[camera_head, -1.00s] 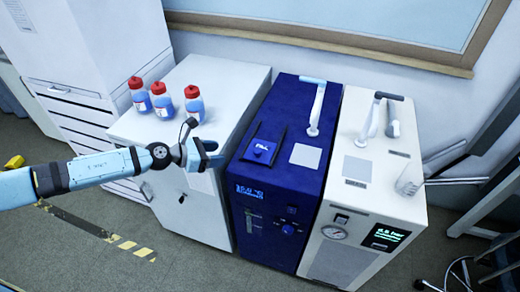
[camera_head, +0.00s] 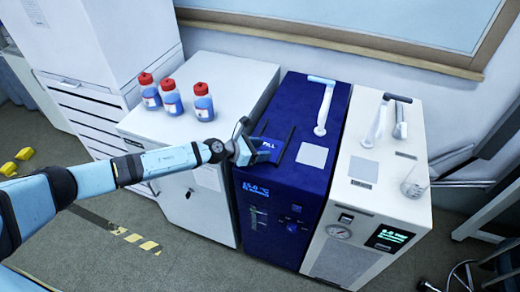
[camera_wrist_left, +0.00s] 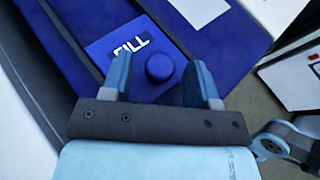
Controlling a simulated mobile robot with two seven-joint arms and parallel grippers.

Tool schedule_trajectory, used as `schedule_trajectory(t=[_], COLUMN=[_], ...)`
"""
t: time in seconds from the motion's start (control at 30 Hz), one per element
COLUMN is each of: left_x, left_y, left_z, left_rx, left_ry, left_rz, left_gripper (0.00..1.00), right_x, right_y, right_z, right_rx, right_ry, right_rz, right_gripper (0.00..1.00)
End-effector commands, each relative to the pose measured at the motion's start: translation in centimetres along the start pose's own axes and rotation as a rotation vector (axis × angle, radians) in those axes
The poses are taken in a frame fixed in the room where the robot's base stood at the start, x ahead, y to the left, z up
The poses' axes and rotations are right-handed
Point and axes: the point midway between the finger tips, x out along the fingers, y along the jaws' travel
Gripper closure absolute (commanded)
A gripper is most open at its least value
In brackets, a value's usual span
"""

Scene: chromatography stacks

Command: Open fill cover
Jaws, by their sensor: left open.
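The fill cover (camera_head: 268,143) is a blue lid marked FILL on top of the dark blue unit (camera_head: 304,184). It looks shut in the head view. In the left wrist view the cover (camera_wrist_left: 112,55) shows its label and a round blue knob (camera_wrist_left: 159,67). My left gripper (camera_head: 262,153) is at the cover's front left and hides part of it. In the left wrist view the open fingers of my left gripper (camera_wrist_left: 161,82) lie on either side of the knob, with nothing gripped. Whether they touch the cover, I cannot tell. My right gripper is not in view.
Several red-capped bottles with blue liquid (camera_head: 172,98) stand on the white cabinet (camera_head: 232,86) at left. A pale handle-like arm (camera_head: 323,106) rises behind a grey square plate (camera_head: 312,155). A white unit (camera_head: 345,215) with a gauge stands close at right.

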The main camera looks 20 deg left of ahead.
Motion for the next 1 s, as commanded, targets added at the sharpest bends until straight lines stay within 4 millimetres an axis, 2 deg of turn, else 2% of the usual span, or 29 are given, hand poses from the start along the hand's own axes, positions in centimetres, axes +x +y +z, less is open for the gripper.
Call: schedule_trajectory(t=[0.13, 0.37, 0.4, 0.57, 0.8, 1.0], left_x=[0.0, 0.0, 0.0, 0.6, 4.1, 5.0], left_y=[0.0, 0.0, 0.0, 0.6, 4.2, 5.4], left_z=[0.0, 0.0, 0.0, 0.0, 1.2, 2.0], left_rx=[0.000, -0.001, -0.001, 0.000, 0.001, 0.000], left_ry=[0.000, 0.000, 0.000, -0.001, -0.003, 0.000], left_rz=[0.000, 0.000, 0.000, 0.000, 0.002, 0.000], left_gripper=[0.45, 0.98, 1.00, 1.00, 1.00, 1.00], right_x=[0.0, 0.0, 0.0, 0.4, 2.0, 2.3], right_y=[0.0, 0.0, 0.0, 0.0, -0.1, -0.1], right_z=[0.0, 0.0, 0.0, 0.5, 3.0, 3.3], right_rx=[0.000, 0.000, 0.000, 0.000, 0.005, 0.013], right_ry=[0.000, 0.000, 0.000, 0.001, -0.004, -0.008], right_rz=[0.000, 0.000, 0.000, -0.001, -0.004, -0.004], right_gripper=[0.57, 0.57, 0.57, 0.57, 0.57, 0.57])
